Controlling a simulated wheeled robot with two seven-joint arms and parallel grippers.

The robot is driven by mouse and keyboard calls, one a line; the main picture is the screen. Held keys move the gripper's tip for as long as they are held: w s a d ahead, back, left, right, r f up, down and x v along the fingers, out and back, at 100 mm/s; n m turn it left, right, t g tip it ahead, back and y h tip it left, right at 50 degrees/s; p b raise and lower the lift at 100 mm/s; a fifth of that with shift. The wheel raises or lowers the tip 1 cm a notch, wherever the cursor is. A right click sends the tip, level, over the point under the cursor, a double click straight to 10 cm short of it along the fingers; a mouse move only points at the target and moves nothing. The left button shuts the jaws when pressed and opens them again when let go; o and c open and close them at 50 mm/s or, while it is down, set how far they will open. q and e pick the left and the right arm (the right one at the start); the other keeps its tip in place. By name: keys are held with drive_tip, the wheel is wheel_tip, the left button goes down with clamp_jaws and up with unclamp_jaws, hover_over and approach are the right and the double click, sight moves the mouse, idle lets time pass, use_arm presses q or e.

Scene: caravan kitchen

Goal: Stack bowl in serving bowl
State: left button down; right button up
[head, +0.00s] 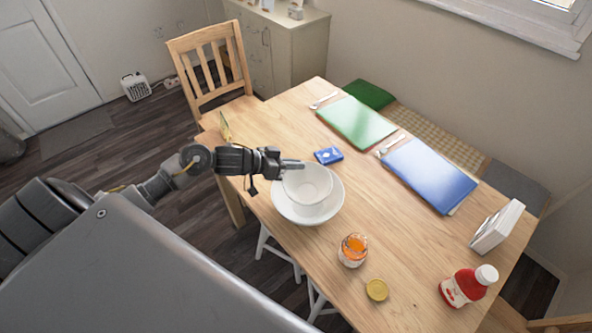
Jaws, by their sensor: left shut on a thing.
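A white bowl (307,187) is inside or just above the larger white serving bowl (291,212) on the wooden table. I cannot tell whether the bowl touches the bottom of the serving bowl. My left gripper (292,165) reaches in from the left and is shut on the far left part of the bowl's rim. The serving bowl's wide rim shows around the bowl on its near and right sides. My right gripper is not in view.
A jar with orange content (353,250), a yellow lid (376,290) and a red-and-white bottle (467,286) stand nearer. A blue packet (328,155) lies behind the bowls. Green (356,122) and blue (430,175) placemats lie farther right. A wooden chair (212,65) stands at the far end.

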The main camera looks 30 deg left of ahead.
sight(307, 188)
use_arm(q)
drive_tip(key=f, duration=0.1)
drive_tip(key=w+f, duration=0.1)
drive_tip(key=f, duration=0.2)
drive_tip(key=shift+w+a+f+p, duration=0.15)
drive_tip(key=shift+w+f+p, duration=0.1)
drive_tip(key=shift+p, duration=0.15)
drive_tip(key=shift+f, duration=0.1)
drive_tip(key=shift+f, duration=0.65)
drive_tip(key=c, duration=1.6)
unclamp_jaws()
drive_tip(key=shift+o, duration=0.2)
